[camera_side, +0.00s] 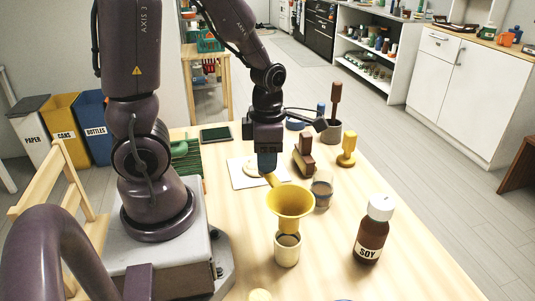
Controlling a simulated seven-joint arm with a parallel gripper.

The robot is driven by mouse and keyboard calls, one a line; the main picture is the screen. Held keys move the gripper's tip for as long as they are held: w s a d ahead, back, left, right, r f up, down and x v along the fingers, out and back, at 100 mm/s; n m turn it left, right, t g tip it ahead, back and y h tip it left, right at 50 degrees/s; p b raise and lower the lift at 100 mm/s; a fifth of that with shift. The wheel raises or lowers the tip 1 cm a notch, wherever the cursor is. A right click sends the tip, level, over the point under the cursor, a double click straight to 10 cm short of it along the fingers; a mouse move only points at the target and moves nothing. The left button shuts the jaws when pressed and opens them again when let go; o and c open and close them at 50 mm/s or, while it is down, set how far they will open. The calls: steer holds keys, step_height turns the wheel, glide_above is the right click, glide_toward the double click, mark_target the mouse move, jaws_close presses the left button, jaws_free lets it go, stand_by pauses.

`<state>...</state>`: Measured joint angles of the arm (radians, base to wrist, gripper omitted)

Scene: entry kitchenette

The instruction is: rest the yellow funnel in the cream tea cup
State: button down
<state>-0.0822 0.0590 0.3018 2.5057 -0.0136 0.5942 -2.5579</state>
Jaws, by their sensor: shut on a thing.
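The yellow funnel (290,202) is upright, with its wide mouth up, directly above the cream tea cup (287,252). The cup stands upright on the light wood table. The funnel's lower end overlaps the cup's opening in this view; I cannot tell whether it touches the rim or how deep it reaches. My gripper (268,174) points down behind the funnel and is shut on the funnel's handle, at the funnel's far left side. The fingertips are small and partly hidden by the handle.
A soy bottle (371,232) stands right of the cup. A clear glass (321,191) is close behind the funnel. Farther back are a brown wooden block-like object (304,158), a yellow stemmed object (347,150) and a pot (331,132).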

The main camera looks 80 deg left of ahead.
steer(key=shift+f, duration=3.7)
steer(key=c, duration=0.7)
jaws_free()
steer(key=shift+c, duration=0.2)
step_height(320, 180, up, 13)
steer(key=shift+w, duration=0.1)
